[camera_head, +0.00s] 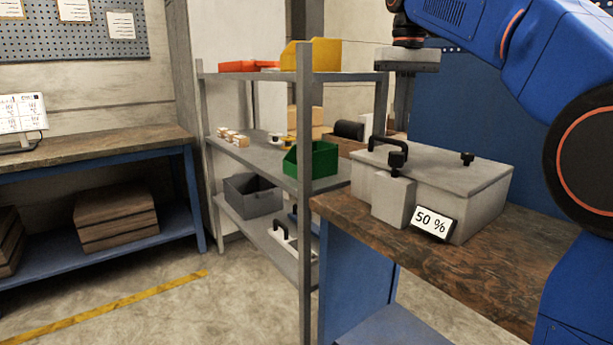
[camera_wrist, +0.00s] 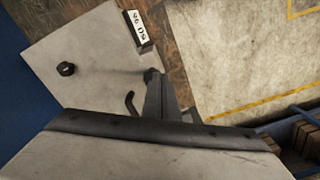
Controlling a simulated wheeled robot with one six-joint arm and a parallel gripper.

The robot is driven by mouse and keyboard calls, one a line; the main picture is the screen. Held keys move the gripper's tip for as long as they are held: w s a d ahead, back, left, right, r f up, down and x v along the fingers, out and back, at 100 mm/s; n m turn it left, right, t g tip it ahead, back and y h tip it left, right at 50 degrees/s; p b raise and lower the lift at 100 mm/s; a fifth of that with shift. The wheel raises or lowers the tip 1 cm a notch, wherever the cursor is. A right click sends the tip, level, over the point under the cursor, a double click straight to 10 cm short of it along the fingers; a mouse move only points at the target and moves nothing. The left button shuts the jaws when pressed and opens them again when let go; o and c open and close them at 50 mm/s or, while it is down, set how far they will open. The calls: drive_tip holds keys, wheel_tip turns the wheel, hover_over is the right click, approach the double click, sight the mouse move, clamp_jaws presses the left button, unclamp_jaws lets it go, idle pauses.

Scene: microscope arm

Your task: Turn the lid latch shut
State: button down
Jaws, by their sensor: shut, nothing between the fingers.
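A light grey box (camera_head: 455,205) with a closed-looking lid (camera_head: 435,165) stands on the wooden bench top. A dark latch knob (camera_head: 397,161) sits above a grey block on the box's front left. A second dark knob (camera_head: 467,158) is on the lid's right; it also shows in the wrist view (camera_wrist: 66,69). A black handle (camera_head: 388,133) rises at the lid's left side, partly visible in the wrist view (camera_wrist: 130,101). My gripper (camera_head: 401,122) points down above the box's left part, shut and empty. In the wrist view its fingers (camera_wrist: 160,95) partly hide the latch area.
A grey shelf (camera_head: 255,155) with a green bin (camera_head: 311,160) and yellow bin (camera_head: 318,54) stands left of the bench (camera_head: 440,250). The bench top right of the box is clear.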

wheel_tip(320, 180, down, 7)
idle(0.6)
drive_tip(key=shift+a, duration=0.1)
drive_tip(key=shift+d+r, duration=0.1)
drive_tip(key=shift+d, duration=0.8)
idle(0.6)
drive_tip(key=shift+w+d, duration=0.25)
drive_tip(key=shift+d, duration=0.25)
idle(0.3)
drive_tip(key=shift+s+d, duration=0.1)
drive_tip(key=shift+s, duration=0.05)
drive_tip(key=shift+s+d, duration=0.1)
drive_tip(key=shift+s, duration=0.1)
drive_tip(key=shift+r, duration=3)
